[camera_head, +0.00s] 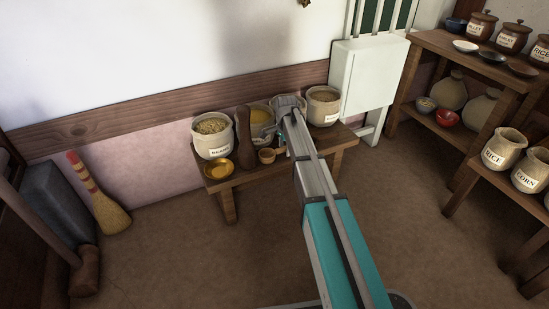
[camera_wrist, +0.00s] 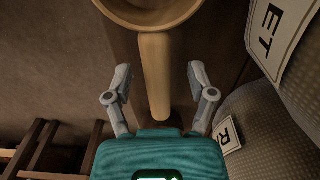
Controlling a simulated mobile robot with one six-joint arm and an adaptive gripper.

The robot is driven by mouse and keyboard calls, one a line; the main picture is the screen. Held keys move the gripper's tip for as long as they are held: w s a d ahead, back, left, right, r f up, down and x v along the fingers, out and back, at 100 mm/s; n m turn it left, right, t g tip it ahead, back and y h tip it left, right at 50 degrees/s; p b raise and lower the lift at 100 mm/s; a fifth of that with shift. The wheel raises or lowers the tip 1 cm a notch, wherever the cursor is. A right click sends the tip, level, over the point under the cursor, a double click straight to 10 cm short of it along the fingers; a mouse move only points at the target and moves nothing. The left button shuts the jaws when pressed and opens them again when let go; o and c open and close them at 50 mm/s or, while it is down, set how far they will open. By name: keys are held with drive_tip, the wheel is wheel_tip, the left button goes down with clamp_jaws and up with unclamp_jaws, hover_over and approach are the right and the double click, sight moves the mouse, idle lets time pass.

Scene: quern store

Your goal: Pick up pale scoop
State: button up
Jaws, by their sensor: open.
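The pale scoop (camera_wrist: 155,75) is light wood with a round bowl and a straight handle. In the wrist view its bowl is at the top edge, partly cut off, and its handle runs down toward my gripper's palm. My gripper (camera_wrist: 159,78) is open, with one finger on each side of the handle and a visible gap on both sides. In the head view a small pale round bowl (camera_head: 266,155), which looks like the scoop's, lies on the low bench's front part. My arm hides the handle there.
The low wooden bench (camera_head: 222,184) stands against the wall. Labelled sacks, including a left one (camera_head: 212,141) and a right one (camera_head: 323,110), line its back. Shelves (camera_head: 428,120) stand right.

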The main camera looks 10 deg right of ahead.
idle(0.5)
clamp_jaws()
